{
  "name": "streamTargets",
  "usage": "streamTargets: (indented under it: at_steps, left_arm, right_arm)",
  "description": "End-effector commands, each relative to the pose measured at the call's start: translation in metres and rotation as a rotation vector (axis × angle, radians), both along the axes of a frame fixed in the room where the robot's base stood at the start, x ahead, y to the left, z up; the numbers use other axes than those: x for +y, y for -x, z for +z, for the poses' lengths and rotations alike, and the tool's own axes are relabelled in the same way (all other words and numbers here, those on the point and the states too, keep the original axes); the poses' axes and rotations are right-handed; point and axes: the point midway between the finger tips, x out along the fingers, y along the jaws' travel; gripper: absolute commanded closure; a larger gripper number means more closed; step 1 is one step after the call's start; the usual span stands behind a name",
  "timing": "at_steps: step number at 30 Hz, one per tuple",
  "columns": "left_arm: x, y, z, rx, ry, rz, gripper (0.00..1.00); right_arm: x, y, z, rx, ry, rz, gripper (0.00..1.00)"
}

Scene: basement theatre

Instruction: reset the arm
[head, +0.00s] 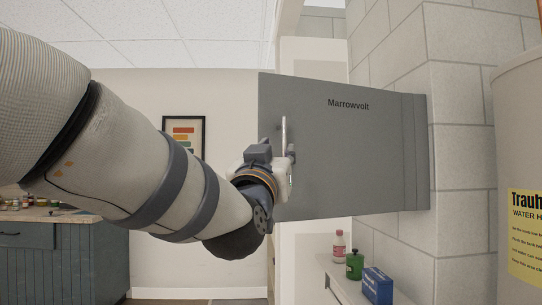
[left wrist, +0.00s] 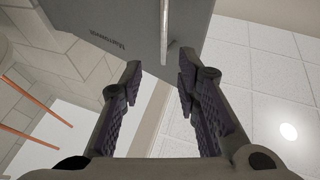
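My left arm reaches in from the left in the head view. Its gripper (head: 288,160) is at the vertical metal handle (head: 284,130) of a grey door marked "Marrowvolt" (head: 350,150). In the left wrist view, my left gripper (left wrist: 160,82) has its two fingers spread apart with nothing held between them. The handle (left wrist: 165,28) shows just beyond the fingertips, against the grey door (left wrist: 120,22). I cannot tell whether a finger touches the handle. My right gripper is not in view.
A shelf (head: 345,283) below the door holds a pink-and-white bottle (head: 339,247), a green container (head: 354,265) and a blue box (head: 377,285). A block wall (head: 460,150) and a water heater (head: 519,120) stand at right. A blue cabinet (head: 75,260) is at lower left.

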Motion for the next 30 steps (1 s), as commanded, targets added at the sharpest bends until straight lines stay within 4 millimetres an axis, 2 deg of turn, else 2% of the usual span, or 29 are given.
streamTargets:
  at_steps: [5, 16, 17, 19, 20, 22, 23, 24, 25, 28, 29, 30]
  left_arm:
    - [0.002, 0.009, -0.004, -0.001, -0.001, -0.001, 0.7]
    - [0.002, 0.009, -0.005, 0.001, -0.001, 0.0, 0.7]
    - [0.003, 0.008, -0.007, 0.006, -0.002, 0.001, 0.7]
    - [0.007, 0.001, -0.028, 0.046, -0.01, 0.005, 0.7]
    - [0.011, -0.004, -0.043, 0.077, -0.016, 0.008, 0.7]
    - [0.023, -0.016, -0.098, 0.183, -0.034, 0.017, 0.7]
    - [0.029, -0.02, -0.127, 0.238, -0.046, 0.022, 0.7]
    - [0.038, -0.023, -0.167, 0.316, -0.059, 0.028, 0.7]
    - [0.045, -0.024, -0.197, 0.375, -0.068, 0.032, 0.7]
    - [0.069, -0.013, -0.294, 0.568, -0.097, 0.045, 0.7]
    - [0.076, -0.007, -0.322, 0.628, -0.106, 0.048, 0.7]
    - [0.086, 0.005, -0.36, 0.709, -0.118, 0.053, 0.7]
  right_arm:
    - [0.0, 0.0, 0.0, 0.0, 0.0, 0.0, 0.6]
    - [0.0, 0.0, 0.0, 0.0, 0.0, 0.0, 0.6]
    - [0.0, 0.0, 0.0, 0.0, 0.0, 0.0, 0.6]
    - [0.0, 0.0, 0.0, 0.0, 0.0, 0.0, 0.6]
    - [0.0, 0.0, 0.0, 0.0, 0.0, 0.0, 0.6]
    - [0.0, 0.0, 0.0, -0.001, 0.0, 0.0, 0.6]
    - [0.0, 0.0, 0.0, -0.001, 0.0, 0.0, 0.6]
    - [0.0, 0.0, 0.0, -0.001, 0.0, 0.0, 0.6]
    - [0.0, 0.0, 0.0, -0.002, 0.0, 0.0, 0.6]
    - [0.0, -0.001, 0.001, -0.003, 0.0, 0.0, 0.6]
    - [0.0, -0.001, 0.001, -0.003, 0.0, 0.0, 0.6]
    - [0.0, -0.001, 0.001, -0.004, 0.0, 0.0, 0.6]
